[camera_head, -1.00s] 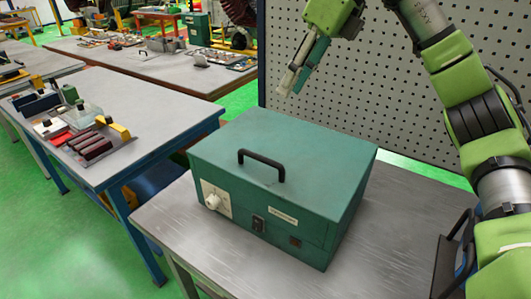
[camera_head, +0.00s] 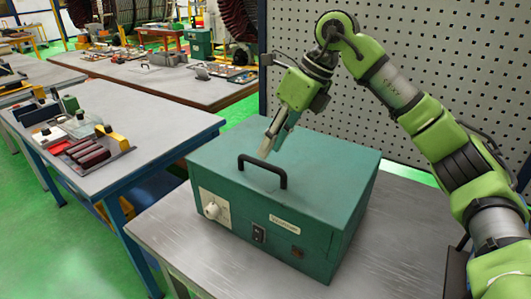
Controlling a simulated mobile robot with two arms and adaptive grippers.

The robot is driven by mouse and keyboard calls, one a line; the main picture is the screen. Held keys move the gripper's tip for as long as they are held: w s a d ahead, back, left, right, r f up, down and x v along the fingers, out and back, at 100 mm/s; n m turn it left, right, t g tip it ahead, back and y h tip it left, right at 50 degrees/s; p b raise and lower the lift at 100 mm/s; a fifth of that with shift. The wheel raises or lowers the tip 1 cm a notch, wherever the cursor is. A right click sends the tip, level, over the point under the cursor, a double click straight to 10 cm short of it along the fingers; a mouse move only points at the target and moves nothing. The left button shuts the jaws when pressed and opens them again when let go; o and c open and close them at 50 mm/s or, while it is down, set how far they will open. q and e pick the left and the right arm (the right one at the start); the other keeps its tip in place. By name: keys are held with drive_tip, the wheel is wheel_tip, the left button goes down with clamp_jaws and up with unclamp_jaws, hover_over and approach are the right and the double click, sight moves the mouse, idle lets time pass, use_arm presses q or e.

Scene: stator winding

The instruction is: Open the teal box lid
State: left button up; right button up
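The teal box (camera_head: 270,225) stands on the grey metal table with its lid (camera_head: 325,165) shut. A black arched handle (camera_head: 263,169) sits on the lid near its front edge. My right gripper (camera_head: 273,142) points down over the lid, just behind and above the handle, and appears apart from it. One pale finger and a teal finger part show close together, so its opening is unclear. My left gripper is not in view.
The grey table (camera_head: 410,235) has bare room around the box. A perforated panel (camera_head: 420,100) stands behind it. A second workbench (camera_head: 165,125) at left carries small parts and dark red blocks (camera_head: 88,155).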

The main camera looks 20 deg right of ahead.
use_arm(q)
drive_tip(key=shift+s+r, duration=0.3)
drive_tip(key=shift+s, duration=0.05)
use_arm(e)
drive_tip(key=shift+x, duration=1.95)
clamp_jaws()
use_arm(q)
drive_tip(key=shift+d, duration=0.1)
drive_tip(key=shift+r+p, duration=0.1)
drive_tip(key=shift+p, duration=0.25)
use_arm(e)
drive_tip(key=shift+r, duration=0.15)
